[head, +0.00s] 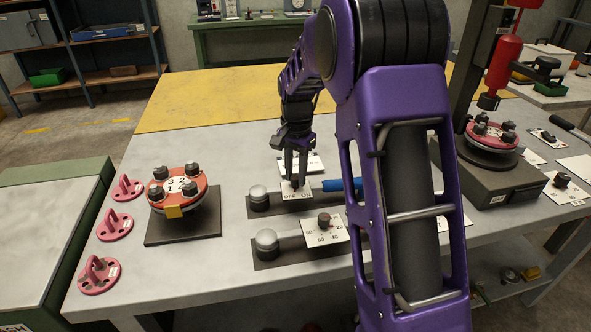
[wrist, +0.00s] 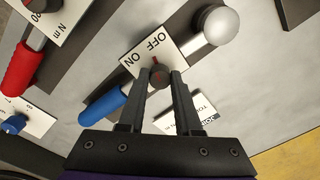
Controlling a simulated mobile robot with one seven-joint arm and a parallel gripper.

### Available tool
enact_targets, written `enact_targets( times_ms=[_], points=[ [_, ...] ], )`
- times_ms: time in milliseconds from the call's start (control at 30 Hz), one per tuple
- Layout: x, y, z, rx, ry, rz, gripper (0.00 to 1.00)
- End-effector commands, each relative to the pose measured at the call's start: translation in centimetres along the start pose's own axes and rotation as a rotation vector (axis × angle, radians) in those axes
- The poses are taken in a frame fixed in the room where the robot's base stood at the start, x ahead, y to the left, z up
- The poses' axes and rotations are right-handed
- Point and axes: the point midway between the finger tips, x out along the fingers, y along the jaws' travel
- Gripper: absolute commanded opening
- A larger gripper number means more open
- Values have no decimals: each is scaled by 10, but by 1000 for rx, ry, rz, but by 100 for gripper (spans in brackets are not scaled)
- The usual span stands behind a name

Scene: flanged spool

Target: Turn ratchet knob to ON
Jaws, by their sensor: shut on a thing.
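The ratchet knob (wrist: 159,74) is small and dark with a red mark on top. It sits on a white plate (wrist: 139,52) printed OFF and ON, at the head of a wrench with a blue handle (wrist: 103,107). My gripper (wrist: 161,78) points down, its two fingers shut on the sides of the knob. I cannot tell surely which word the red mark points to. In the head view my gripper (head: 296,182) is over the OFF/ON plate (head: 304,193) and mostly hides the knob.
A second wrench with a dial plate (head: 325,230) lies nearer; its red handle (wrist: 24,66) shows in the wrist view. A white label card (wrist: 188,114) lies beside the fingers. A red flanged spool (head: 177,186) with bolts stands left, near pink brackets (head: 114,227).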

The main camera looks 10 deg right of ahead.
Motion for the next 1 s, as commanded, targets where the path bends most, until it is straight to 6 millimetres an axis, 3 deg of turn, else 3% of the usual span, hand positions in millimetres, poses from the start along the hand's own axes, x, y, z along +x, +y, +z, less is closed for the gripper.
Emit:
enact_targets(
  times_ms=[600, 1000],
  points=[
    [-2, 0, 0, -573, -11, -1, 0],
    [-1, 0, -1, -815, -13, -1, 0]
  ],
)
